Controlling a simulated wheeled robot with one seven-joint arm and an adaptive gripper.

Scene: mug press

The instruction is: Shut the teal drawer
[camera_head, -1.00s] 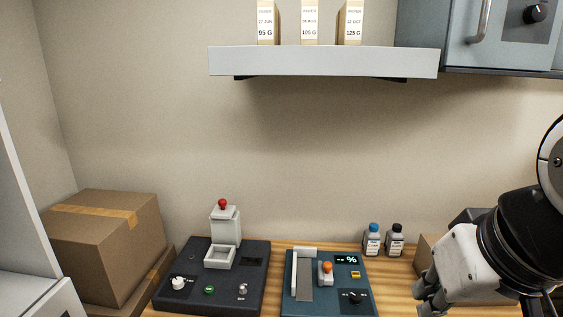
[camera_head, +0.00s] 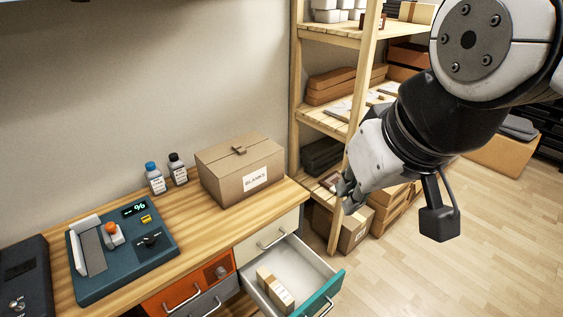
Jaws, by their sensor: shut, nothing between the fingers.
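The teal drawer (camera_head: 322,294) stands pulled out from the right end of the wooden bench. Its teal front faces the lower right and carries a pale handle (camera_head: 326,307). Its pale inside shows, with small cardboard boxes (camera_head: 275,290) lying in it. My gripper (camera_head: 346,197) is shut and empty. In the picture it appears above and to the right of the drawer, in front of the wooden shelf rack, and apart from the drawer.
A cream drawer (camera_head: 268,238) above the teal one looks closed. An orange drawer (camera_head: 175,297) and a grey drawer (camera_head: 208,301) are to the left. A cardboard box (camera_head: 240,170) and two bottles (camera_head: 166,174) stand on the bench. A shelf rack (camera_head: 298,100) stands behind; the floor (camera_head: 430,270) at right is clear.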

